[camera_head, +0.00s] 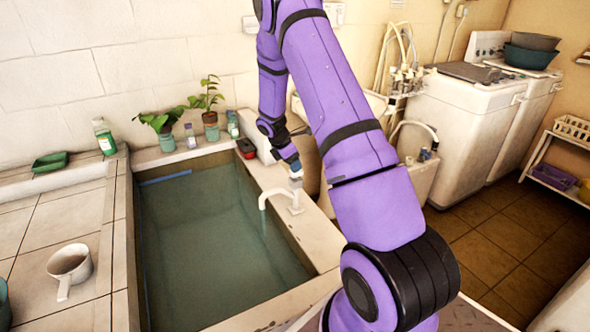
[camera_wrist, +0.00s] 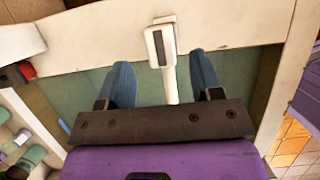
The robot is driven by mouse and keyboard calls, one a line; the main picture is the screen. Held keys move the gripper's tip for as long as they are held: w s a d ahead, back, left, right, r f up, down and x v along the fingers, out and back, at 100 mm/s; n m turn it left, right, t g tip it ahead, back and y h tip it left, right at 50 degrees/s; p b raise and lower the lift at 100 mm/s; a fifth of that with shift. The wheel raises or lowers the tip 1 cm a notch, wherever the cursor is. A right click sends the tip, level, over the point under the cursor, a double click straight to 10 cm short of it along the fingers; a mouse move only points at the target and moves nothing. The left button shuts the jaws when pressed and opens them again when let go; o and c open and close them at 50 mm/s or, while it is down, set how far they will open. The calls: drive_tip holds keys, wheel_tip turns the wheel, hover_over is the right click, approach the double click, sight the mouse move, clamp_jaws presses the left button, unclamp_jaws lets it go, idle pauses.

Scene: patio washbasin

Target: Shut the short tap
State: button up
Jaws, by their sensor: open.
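The short white tap (camera_head: 296,209) stands on the right rim of the basin (camera_head: 222,311), its spout curving out over the water. Whether water runs from it is too faint to tell. In the wrist view, the tap's pale handle (camera_wrist: 160,44) shows as an upright bar near the top centre. My gripper (camera_wrist: 160,62) is open, with one blue finger on each side of the tap and visible gaps on both sides.
Potted plants (camera_head: 163,128) and bottles (camera_head: 105,137) line the back ledge, with a red-and-black object (camera_head: 246,148) at the corner. A white dipper (camera_head: 69,266) sits on the left counter. A washing machine (camera_head: 468,108) stands at the right, with open tiled floor before it.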

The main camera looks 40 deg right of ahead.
drive_tip(key=shift+x, duration=1.95)
drive_tip(key=shift+c, duration=0.2)
drive_tip(key=c, duration=0.9)
